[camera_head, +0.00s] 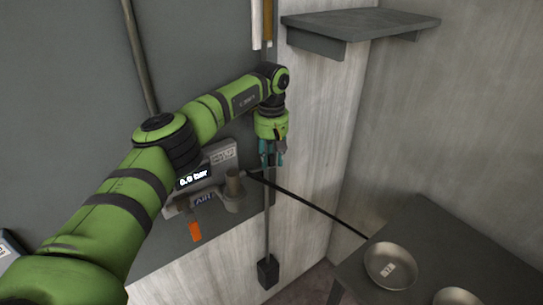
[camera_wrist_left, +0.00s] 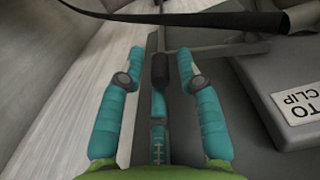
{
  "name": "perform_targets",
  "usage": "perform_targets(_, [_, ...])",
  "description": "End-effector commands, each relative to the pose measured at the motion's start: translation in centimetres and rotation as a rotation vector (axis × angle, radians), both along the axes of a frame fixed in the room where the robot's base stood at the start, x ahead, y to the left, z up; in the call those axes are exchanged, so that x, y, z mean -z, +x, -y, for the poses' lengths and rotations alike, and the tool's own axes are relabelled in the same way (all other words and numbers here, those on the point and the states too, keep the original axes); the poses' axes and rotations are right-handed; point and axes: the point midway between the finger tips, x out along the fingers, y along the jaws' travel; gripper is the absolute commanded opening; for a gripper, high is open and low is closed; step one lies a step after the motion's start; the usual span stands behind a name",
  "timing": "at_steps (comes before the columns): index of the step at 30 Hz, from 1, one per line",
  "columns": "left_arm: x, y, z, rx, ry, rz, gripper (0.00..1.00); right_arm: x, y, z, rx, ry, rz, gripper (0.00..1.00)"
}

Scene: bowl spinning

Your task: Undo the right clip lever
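My left gripper (camera_head: 271,158) has teal fingers and points down at the right end of the grey device. In the left wrist view its two fingers (camera_wrist_left: 160,58) are spread apart. A dark knob-like end (camera_wrist_left: 160,69), which looks like the right clip lever, shows between them with a gap on each side. A thin grey bar (camera_wrist_left: 215,48) runs to the right above it. In the head view my gripper hides this lever. The device (camera_head: 220,158) has a lit display reading 0.0 bar. An orange handle (camera_head: 195,231) hangs at its lower left. My right gripper is not in view.
A black hose (camera_head: 315,209) runs from the device's cylindrical fitting (camera_head: 234,186) towards a dark table (camera_head: 440,230). Metal bowls (camera_head: 391,266) stand on it. A dark weight (camera_head: 268,271) ends a vertical rod below my gripper. A grey shelf (camera_head: 365,22) is at upper right.

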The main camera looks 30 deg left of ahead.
Motion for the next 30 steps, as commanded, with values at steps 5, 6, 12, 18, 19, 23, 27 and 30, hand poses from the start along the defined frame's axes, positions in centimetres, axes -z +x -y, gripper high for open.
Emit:
perform_targets(5, [0.0,0.0,0.0,0.0,-0.001,-0.001,0.41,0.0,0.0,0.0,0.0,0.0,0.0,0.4])
perform_targets(6, [0.1,0.0,0.0,0.0,-0.001,-0.001,0.41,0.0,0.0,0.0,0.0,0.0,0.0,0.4])
perform_targets(12, [-0.8,0.0,0.0,0.0,-0.001,0.001,0.41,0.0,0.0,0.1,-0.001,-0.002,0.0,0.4])
perform_targets(18, [-4.5,0.1,0.1,-0.001,-0.001,0.003,0.41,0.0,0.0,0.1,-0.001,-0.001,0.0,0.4])
perform_targets(19, [-5.2,0.0,0.1,-0.001,-0.001,0.003,0.41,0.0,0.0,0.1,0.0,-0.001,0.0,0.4])
perform_targets(23, [-8.0,0.0,0.1,-0.001,0.0,0.002,0.41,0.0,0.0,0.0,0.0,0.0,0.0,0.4])
perform_targets(27, [-10.3,0.0,0.1,-0.001,0.0,0.001,0.41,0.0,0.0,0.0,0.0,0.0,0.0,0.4])
perform_targets(30, [-11.3,0.0,0.1,-0.001,0.0,0.0,0.41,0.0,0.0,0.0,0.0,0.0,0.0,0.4])
